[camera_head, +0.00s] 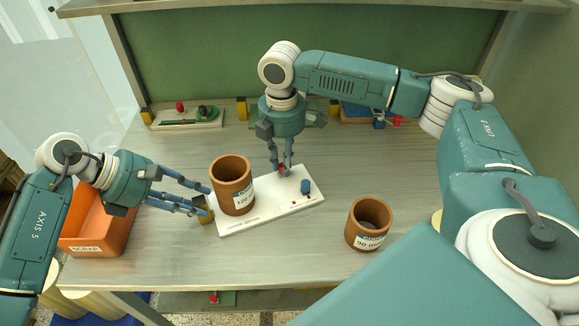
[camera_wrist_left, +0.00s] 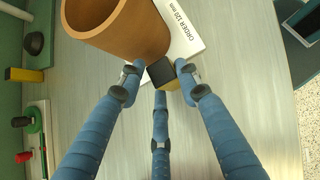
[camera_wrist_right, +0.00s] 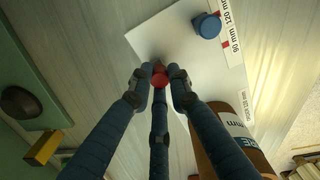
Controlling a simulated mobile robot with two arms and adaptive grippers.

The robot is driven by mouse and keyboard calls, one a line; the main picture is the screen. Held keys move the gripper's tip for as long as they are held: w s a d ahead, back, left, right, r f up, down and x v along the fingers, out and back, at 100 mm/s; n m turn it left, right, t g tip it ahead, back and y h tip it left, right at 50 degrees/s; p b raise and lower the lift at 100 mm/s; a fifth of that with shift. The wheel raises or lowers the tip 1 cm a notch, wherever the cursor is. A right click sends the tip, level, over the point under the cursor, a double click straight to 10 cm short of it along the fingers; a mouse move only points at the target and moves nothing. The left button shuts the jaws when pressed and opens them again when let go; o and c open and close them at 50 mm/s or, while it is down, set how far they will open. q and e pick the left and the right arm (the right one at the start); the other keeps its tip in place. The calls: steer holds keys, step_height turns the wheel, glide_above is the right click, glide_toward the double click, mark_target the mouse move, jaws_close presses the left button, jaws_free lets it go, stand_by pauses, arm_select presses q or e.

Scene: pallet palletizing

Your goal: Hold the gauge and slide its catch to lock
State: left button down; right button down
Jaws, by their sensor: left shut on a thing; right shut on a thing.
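The gauge is a white board (camera_head: 265,212) lying on the table, marked "ORDER 120 mm" in the left wrist view (camera_wrist_left: 180,25). A blue knob (camera_head: 306,187) stands near its right end, beside the 90 mm and 120 mm marks in the right wrist view (camera_wrist_right: 207,25). My left gripper (camera_head: 203,207) is shut on a yellow and black block (camera_wrist_left: 163,74) at the board's left end. My right gripper (camera_head: 283,168) points down and is shut on a red knob (camera_wrist_right: 160,78) on the board. Whether that knob is the catch, I cannot tell.
A brown cup marked 120 (camera_head: 232,186) stands at the board's left part, close to my left gripper. A brown 90 mm cup (camera_head: 368,224) stands to the right. An orange scrap bin (camera_head: 98,233) is at left. Other boards with knobs (camera_head: 188,117) lie along the back.

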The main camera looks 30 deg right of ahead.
mark_target(281, 166)
steer(key=shift+a, duration=0.35)
steer(key=c, duration=1.6)
jaws_free()
steer(key=shift+o, duration=0.2)
steer(key=shift+r, duration=0.1)
step_height(281, 166, up, 12)
